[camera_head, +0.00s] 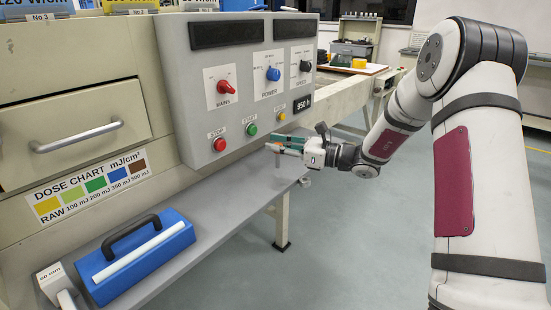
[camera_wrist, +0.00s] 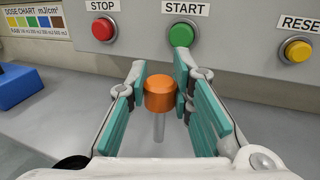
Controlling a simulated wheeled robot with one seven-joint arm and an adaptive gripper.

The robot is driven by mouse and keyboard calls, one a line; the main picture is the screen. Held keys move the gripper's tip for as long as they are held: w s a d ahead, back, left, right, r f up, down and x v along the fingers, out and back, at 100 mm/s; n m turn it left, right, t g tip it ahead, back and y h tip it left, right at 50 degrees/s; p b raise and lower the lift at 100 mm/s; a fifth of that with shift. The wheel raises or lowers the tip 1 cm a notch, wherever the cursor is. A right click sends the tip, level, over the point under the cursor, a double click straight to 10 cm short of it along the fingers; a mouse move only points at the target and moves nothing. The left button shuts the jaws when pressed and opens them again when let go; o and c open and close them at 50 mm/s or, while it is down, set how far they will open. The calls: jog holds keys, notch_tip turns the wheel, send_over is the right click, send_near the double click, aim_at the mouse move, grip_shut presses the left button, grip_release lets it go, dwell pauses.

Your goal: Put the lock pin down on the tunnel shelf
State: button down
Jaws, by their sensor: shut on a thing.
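The lock pin shows in the wrist view as an orange knob (camera_wrist: 159,93) with a thin metal shank pointing down. It sits between the teal finger pads of my gripper (camera_wrist: 160,100), which is shut on it. In the head view my gripper (camera_head: 284,146) is at the far right end of the grey shelf (camera_head: 225,210), just below the control panel. The shelf also shows in the wrist view (camera_wrist: 62,122), under the pin. I cannot tell whether the shank's tip touches it. In the head view the fingers mostly hide the pin.
The grey control panel (camera_head: 240,75) with red, green and yellow buttons stands right behind the gripper. A blue block with a black handle (camera_head: 138,258) and a white gauge (camera_head: 55,283) occupy the shelf's near left end. The shelf's middle is clear.

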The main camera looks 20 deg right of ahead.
jog(key=shift+w+f+b, duration=0.55)
jog(key=shift+w+f, duration=0.05)
jog(key=shift+f, duration=0.35)
jog(key=shift+w+f+b, duration=0.5)
jog(key=shift+w+f, duration=0.1)
jog(key=shift+f, duration=0.3)
jog(key=shift+f, duration=0.15)
jog(key=c, duration=1.4)
grip_release()
